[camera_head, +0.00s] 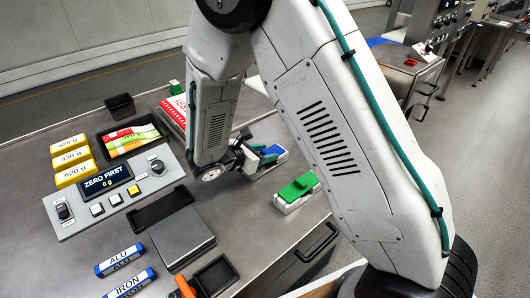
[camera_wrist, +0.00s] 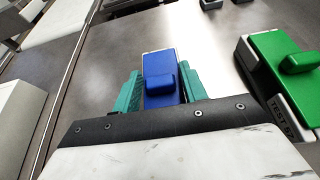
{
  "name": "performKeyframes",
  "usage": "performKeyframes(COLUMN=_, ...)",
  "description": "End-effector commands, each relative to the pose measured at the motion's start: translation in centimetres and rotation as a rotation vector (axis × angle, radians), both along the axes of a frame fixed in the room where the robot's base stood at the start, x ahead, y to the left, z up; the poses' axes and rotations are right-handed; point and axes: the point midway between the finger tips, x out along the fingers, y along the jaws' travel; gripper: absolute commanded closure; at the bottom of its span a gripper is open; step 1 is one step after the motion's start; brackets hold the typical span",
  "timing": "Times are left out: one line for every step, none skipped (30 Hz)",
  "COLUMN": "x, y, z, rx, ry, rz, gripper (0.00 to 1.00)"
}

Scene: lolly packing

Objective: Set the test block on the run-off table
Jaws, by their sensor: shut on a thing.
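My gripper (camera_head: 264,156) is shut on a blue-topped block (camera_wrist: 159,72), with one teal finger on each side of it in the wrist view. The same block (camera_head: 270,150) shows partly behind the gripper in the head view, low over the metal table; I cannot tell whether it touches. A green-topped block (camera_head: 297,190) sits to its right, apart from it. In the wrist view, this green-topped block (camera_wrist: 283,65) has lettering that reads TEST on its near end. The lettering on the held block is hidden. Which table is the run-off table is not marked.
A control panel (camera_head: 117,197) with a ZERO FIRST display and a square metal plate (camera_head: 182,238) stand left. ALU (camera_head: 119,259) and IRON (camera_head: 130,284) blocks lie in front. Yellow weights (camera_head: 72,159) are at the left. Another bench (camera_head: 402,72) stands beyond, across the floor.

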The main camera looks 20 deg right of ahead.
Motion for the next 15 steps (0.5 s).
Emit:
performKeyframes(x=0.01, y=0.01, z=-0.09, rx=-0.001, ry=0.0, rz=0.0, gripper=0.91)
performKeyframes(x=0.01, y=0.01, z=-0.19, rx=-0.001, ry=0.0, rz=0.0, gripper=0.91)
performKeyframes(x=0.0, y=0.01, z=-0.28, rx=0.0, ry=0.0, rz=0.0, gripper=0.54)
performKeyframes(x=0.0, y=0.0, z=-0.25, rx=0.0, ry=0.0, rz=0.0, gripper=0.46)
performKeyframes(x=0.0, y=0.0, z=-0.24, rx=0.0, ry=0.0, rz=0.0, gripper=0.38)
performKeyframes(x=0.0, y=0.0, z=-0.24, rx=0.0, ry=0.0, rz=0.0, gripper=0.35)
performKeyframes(x=0.0, y=0.0, z=-0.24, rx=0.0, ry=0.0, rz=0.0, gripper=0.35)
performKeyframes(x=0.0, y=0.0, z=-0.23, rx=0.0, ry=0.0, rz=0.0, gripper=0.35)
performKeyframes(x=-0.01, y=-0.01, z=-0.23, rx=0.0, ry=0.0, rz=0.0, gripper=0.35)
performKeyframes(x=-0.01, y=-0.01, z=-0.23, rx=0.0, ry=0.0, rz=0.0, gripper=0.35)
performKeyframes(x=-0.01, y=-0.01, z=-0.23, rx=0.0, ry=0.0, rz=0.0, gripper=0.35)
performKeyframes(x=-0.01, y=-0.01, z=-0.23, rx=0.0, ry=0.0, rz=0.0, gripper=0.35)
performKeyframes(x=-0.01, y=0.0, z=-0.21, rx=0.0, ry=0.0, rz=0.0, gripper=0.35)
performKeyframes(x=-0.01, y=-0.01, z=-0.14, rx=0.0, ry=0.0, rz=0.0, gripper=0.35)
performKeyframes(x=0.0, y=0.0, z=0.01, rx=0.0, ry=-0.001, rz=0.0, gripper=0.35)
